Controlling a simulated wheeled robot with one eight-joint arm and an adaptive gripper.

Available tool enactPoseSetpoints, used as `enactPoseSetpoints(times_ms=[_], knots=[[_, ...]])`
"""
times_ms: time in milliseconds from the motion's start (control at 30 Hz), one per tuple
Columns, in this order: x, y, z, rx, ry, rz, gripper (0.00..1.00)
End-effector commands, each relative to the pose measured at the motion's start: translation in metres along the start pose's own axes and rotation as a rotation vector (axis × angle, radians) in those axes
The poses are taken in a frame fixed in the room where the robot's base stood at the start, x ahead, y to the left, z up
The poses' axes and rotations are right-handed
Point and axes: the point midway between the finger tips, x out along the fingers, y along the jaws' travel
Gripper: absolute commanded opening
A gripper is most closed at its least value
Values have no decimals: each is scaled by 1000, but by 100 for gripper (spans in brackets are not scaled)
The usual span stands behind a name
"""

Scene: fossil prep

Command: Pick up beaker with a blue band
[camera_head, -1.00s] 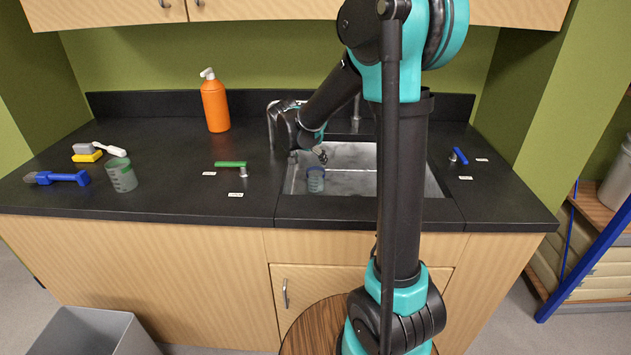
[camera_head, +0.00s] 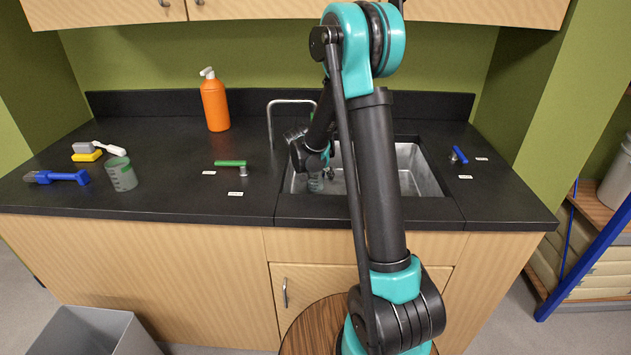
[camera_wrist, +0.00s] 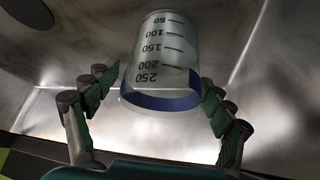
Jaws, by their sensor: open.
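The beaker with a blue band (camera_wrist: 165,62) shows in the wrist view. It is clear, with dark volume marks and the blue band at its near rim. It is inside the sink and also shows in the head view (camera_head: 315,183), partly hidden by my arm. My gripper (camera_wrist: 158,105) is open, with one green-padded finger on each side of the beaker's banded end. I see a gap on the left; on the right the finger is close to the band, and I cannot tell whether it touches. In the head view the fingertips (camera_head: 328,172) are small beside the beaker.
The metal sink (camera_head: 418,178) surrounds the beaker, with a faucet (camera_head: 290,101) behind. A second beaker, greenish (camera_head: 121,174), stands on the left counter near a blue-handled brush (camera_head: 57,177). An orange bottle (camera_head: 214,105) stands at the back. A green lever (camera_head: 230,163) sits left of the sink.

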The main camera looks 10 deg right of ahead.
Motion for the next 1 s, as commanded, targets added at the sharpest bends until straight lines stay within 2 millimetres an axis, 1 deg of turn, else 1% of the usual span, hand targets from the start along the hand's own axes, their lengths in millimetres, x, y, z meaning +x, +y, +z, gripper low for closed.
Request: enactPoseSetpoints(times_ms=[100,333,800,1000], knots=[[6,0,0,1,0,0,82],[7,0,0,0,0,0,82],[7,0,0,0,0,0,24],[6,0,0,0,1,0,23]])
